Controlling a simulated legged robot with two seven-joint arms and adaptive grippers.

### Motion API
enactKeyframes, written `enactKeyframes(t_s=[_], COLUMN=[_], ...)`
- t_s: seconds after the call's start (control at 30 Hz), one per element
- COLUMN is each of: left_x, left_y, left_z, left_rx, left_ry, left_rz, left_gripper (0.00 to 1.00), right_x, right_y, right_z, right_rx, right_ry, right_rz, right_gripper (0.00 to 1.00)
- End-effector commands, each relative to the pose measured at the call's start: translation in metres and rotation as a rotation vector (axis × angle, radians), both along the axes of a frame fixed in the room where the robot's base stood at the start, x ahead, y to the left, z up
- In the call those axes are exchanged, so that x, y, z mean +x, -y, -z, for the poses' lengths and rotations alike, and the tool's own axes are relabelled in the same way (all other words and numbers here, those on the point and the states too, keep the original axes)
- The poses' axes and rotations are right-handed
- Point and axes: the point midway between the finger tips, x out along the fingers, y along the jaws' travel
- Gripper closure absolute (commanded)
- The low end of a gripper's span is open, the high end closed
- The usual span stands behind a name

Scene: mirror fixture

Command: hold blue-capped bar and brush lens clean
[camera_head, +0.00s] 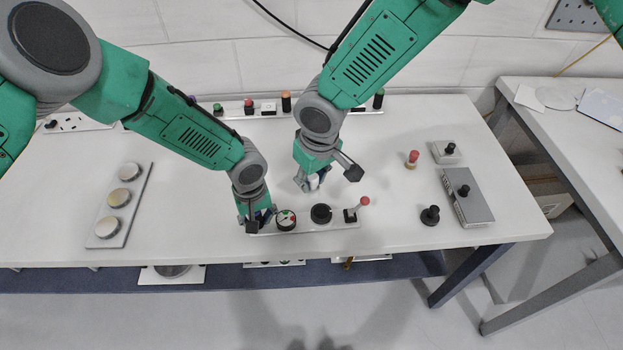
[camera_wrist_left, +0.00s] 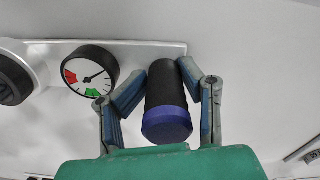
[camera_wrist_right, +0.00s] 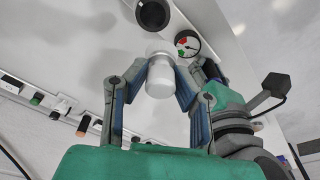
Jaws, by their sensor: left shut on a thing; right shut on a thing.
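A black bar with a blue cap (camera_wrist_left: 167,122) stands at the end of a light panel strip with a gauge. My left gripper (camera_wrist_left: 165,75) is shut on the bar; the head view shows this gripper (camera_head: 257,217) low at the strip's left end. My right gripper (camera_head: 313,183) is shut on a pale white-grey cylinder, seen best in the right wrist view (camera_wrist_right: 160,77), over the table behind the strip. I cannot tell whether this cylinder touches the table. No brush bristles show. Three round discs, one of them yellowish (camera_head: 119,198), sit on a plate at the left; I cannot tell which thing is the lens.
A strip with several buttons (camera_head: 249,106) lies at the back. A grey box (camera_head: 467,203) and black knobs stand right. The table between the discs and left arm is clear.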

Motion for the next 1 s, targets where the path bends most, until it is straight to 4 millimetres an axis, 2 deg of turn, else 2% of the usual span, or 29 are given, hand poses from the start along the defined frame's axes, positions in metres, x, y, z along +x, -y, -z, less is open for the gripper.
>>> enactKeyframes(t_s=[0.2, 0.23, 0.3, 0.73, 1.0], left_x=[-0.001, -0.001, -0.001, -0.001, 0.001], left_y=[0.000, 0.000, 0.000, 0.000, 0.000], left_z=[0.002, 0.002, 0.002, -0.005, -0.042], left_rx=[-0.001, -0.001, -0.001, 0.000, 0.000], left_ry=[-0.002, -0.002, -0.002, 0.002, 0.003], left_rz=[0.001, 0.001, 0.001, 0.001, 0.001], left_gripper=[1.00, 0.55, 0.34, 0.34, 0.34], right_x=[0.000, 0.000, 0.000, -0.001, -0.001], right_y=[0.000, 0.000, 0.000, 0.000, 0.000], right_z=[0.001, 0.001, 0.001, 0.000, 0.000], right_rx=[0.000, 0.000, 0.000, 0.000, 0.000], right_ry=[0.000, 0.000, 0.000, 0.001, 0.001], right_rz=[0.000, 0.000, 0.000, 0.000, 0.000], right_gripper=[1.00, 1.00, 1.00, 1.00, 1.00])
